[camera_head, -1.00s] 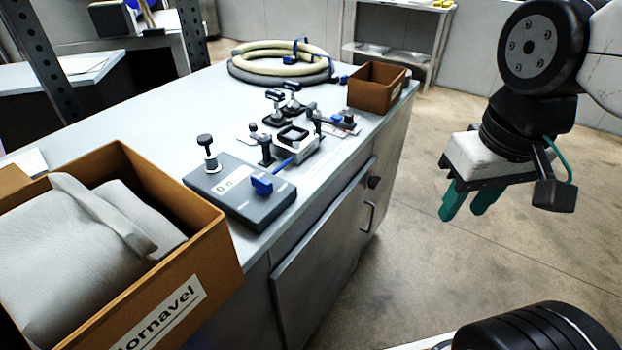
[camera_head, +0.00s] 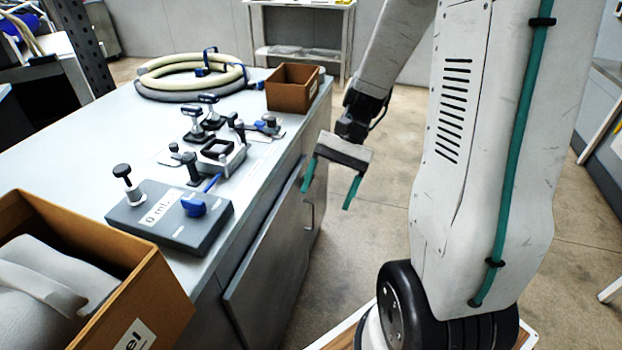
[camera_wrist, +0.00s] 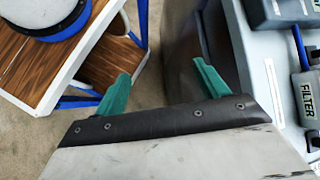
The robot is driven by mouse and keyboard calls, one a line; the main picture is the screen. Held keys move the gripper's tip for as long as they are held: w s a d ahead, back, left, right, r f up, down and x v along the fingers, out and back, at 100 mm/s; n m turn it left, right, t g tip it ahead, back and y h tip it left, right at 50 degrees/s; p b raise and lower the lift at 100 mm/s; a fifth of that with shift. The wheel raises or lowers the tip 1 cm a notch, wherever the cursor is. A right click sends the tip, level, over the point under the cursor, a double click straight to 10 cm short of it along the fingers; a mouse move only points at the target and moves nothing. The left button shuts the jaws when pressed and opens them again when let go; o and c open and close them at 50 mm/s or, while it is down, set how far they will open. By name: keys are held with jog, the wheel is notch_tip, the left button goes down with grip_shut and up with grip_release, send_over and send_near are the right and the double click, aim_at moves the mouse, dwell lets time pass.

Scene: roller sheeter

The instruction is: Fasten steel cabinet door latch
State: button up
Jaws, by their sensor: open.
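The grey steel cabinet (camera_head: 85,130) stands at the left in the head view. Its door (camera_head: 265,265) is on the front side, with a bar handle (camera_head: 310,214). I cannot tell whether the door sits fully flush. The dark latch knob near the handle is hidden behind my gripper's finger. My gripper (camera_head: 327,197) is open and empty, its green fingers pointing down beside the cabinet front near the handle. In the wrist view my gripper (camera_wrist: 160,70) is spread with nothing between the fingers. The cabinet's side (camera_wrist: 182,65) is close to the right finger there.
On the cabinet top are clamps (camera_head: 218,155), a grey block with a blue knob (camera_head: 170,215), a coiled hose (camera_head: 190,75) and a small brown box (camera_head: 292,90). A larger carton (camera_head: 150,290) stands at front left. Open floor (camera_head: 385,170) lies to the right.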

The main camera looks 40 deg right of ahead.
jog(key=w+d+f+m+t+y, duration=0.2)
jog(key=w+d+f+m+t, duration=0.65)
jog(key=f, duration=0.25)
jog(key=w+d+f+m+t+y, duration=0.1)
jog(key=w+d+f+m+t, duration=0.75)
jog(key=f+m, duration=0.2)
jog(key=w+d+x, duration=0.1)
jog(key=x, duration=0.6)
jog(key=shift+w+t, duration=0.3)
jog(key=shift+a, duration=0.15)
jog(key=shift+c, duration=0.3)
jog(key=c, duration=0.9)
